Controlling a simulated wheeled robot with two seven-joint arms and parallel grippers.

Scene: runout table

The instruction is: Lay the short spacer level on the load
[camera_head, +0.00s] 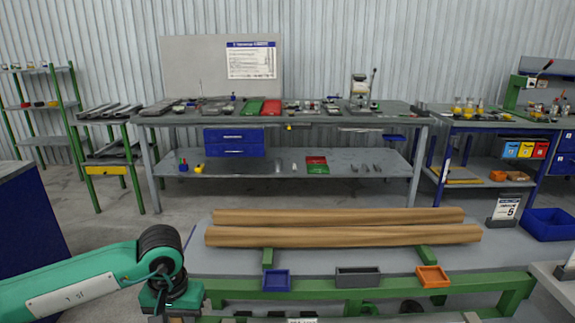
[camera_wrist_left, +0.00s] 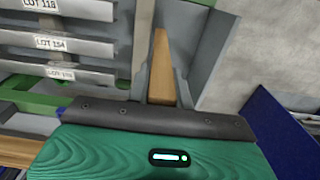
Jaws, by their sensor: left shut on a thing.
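The load is two long wooden beams (camera_head: 340,236) lying side by side across green supports on the runout table (camera_head: 310,262). In the left wrist view, a narrow wooden piece, apparently the short spacer (camera_wrist_left: 162,72), is between the fingers of my left gripper (camera_wrist_left: 168,50). The gripper is shut on it. In the head view my left wrist is at the bottom left, in front of and left of the load; its fingers and the spacer are mostly cut off by the lower edge. The spacer is apart from the load. My right gripper is not in view.
Blue (camera_head: 276,280), grey (camera_head: 358,277) and orange (camera_head: 433,276) bins sit along the table's front green rail (camera_head: 470,283). A sign (camera_head: 506,209) and a larger blue bin (camera_head: 549,224) stand at the right. Slats with lot labels (camera_wrist_left: 62,44) lie left of the gripper in the wrist view.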

